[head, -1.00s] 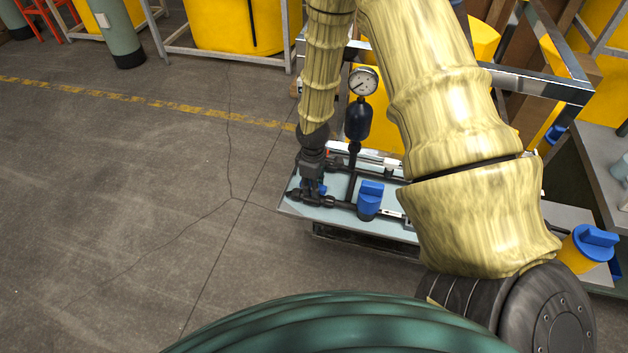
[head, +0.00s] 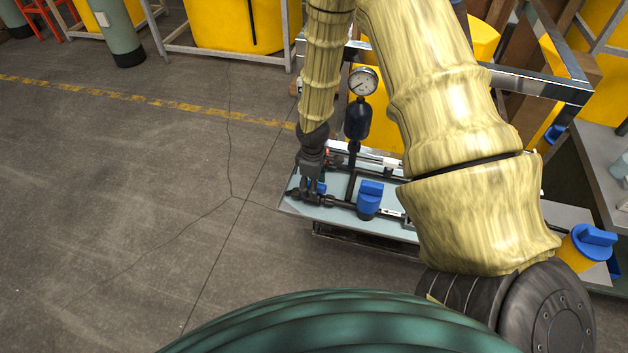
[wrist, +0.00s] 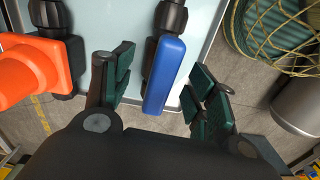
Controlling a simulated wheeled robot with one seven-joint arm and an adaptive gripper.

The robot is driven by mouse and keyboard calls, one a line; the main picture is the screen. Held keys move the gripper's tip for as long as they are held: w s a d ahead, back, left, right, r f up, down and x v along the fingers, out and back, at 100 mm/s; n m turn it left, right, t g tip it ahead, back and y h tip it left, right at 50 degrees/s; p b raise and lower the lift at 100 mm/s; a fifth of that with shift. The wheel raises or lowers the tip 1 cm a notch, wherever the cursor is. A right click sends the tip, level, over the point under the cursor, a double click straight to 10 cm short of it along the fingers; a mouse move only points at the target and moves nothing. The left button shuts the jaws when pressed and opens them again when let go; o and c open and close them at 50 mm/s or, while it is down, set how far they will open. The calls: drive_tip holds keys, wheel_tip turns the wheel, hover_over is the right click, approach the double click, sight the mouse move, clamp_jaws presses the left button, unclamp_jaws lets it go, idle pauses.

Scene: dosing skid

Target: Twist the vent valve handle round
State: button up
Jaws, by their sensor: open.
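In the wrist view a long blue handle (wrist: 168,75) sits on a black fitting over the pale skid plate. I take it to be the vent valve handle. My gripper (wrist: 163,82) is open, with one dark green-padded finger on each side of the handle. A gap shows on both sides, so neither finger seems to touch it. In the head view my gripper (head: 311,184) is at the left end of the skid, and only a small blue part of the handle (head: 320,188) shows beside it. My gripper hides the rest.
A second blue-handled valve (head: 369,197) stands to the right. A pressure gauge (head: 363,81) on a black body rises behind. An orange tapered part (wrist: 35,68) is left of my fingers. Open floor (head: 150,220) lies left of the skid.

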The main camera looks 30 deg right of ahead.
drive_tip(key=shift+r+p, duration=2.35)
drive_tip(key=shift+r, duration=0.95)
